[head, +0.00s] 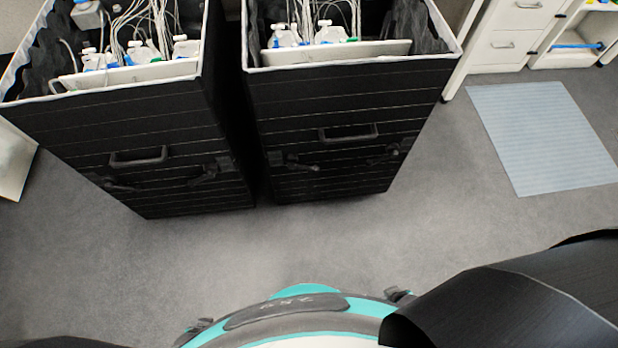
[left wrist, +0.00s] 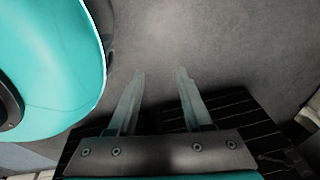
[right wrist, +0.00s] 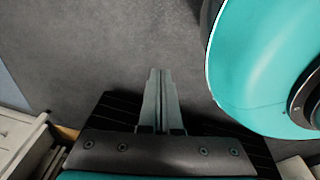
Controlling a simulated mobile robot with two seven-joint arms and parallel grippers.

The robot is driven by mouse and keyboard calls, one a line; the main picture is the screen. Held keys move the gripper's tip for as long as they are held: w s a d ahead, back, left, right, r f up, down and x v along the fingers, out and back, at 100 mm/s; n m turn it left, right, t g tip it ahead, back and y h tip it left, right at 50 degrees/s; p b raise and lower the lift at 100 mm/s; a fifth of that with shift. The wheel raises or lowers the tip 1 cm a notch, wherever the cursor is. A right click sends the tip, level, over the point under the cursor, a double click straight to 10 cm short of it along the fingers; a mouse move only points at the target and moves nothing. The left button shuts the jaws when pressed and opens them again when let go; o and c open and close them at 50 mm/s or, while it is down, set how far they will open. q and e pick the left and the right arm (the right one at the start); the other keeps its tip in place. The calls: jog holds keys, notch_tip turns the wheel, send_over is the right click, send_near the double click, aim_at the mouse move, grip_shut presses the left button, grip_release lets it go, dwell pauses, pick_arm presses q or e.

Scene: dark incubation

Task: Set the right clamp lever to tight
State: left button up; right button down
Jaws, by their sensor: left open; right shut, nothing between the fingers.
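Two black boxes stand side by side in the head view, the left box (head: 120,125) and the right box (head: 340,95). Each front has a handle and two small black clamp levers. On the right box the right clamp lever (head: 388,154) sits below and right of the handle, and the left clamp lever (head: 293,162) below and left. The left box has a right lever (head: 210,172) and a left lever (head: 118,184). Their settings are too dark to tell. My left gripper (left wrist: 160,72) is open and empty. My right gripper (right wrist: 160,72) is shut and empty. Both are away from the levers.
Both boxes are open on top and hold white bottles (head: 285,36) and tubing. A narrow gap separates them. A blue-grey mat (head: 545,135) lies on the floor at right, with white drawers (head: 505,40) behind. Grey floor (head: 200,255) between me and the boxes is clear.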

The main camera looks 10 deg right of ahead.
pick_arm(q)
jog(key=w+d+r+t+h+b, duration=0.2)
jog(key=w+d+r+t+b, duration=0.2)
jog(key=w+d+b, duration=0.8)
pick_arm(e)
jog(key=w+a+f+n+t+p, duration=0.25)
jog(key=w+n+t, duration=0.25)
jog(key=w+n, duration=1.2)
pick_arm(q)
jog(key=w+d+r+t+h+b, duration=0.1)
jog(key=w+d+r+t+b, duration=0.1)
jog(key=r, duration=0.6)
jog(key=w+d+r+t+h+b, duration=0.1)
jog(key=w+d+r+t+b, duration=0.1)
jog(key=w+r+b, duration=0.3)
notch_tip(320, 180, up, 4)
jog(key=shift+w+d+t+h+b, duration=0.2)
jog(key=shift+t+h+b, duration=0.1)
jog(key=shift+b, duration=0.55)
pick_arm(e)
jog(key=w+a+r+n+t+y, duration=0.1)
jog(key=w+a+r+n+t, duration=0.1)
jog(key=w+a+n, duration=0.4)
jog(key=w+a+r+n+t+y, duration=0.1)
jog(key=w+a+n+t+y, duration=0.1)
jog(key=w+a+n, duration=0.3)
jog(key=shift+w+a+r+n+t, duration=0.45)
jog(key=shift+w+n, duration=0.55)
jog(key=shift+w, duration=0.25)
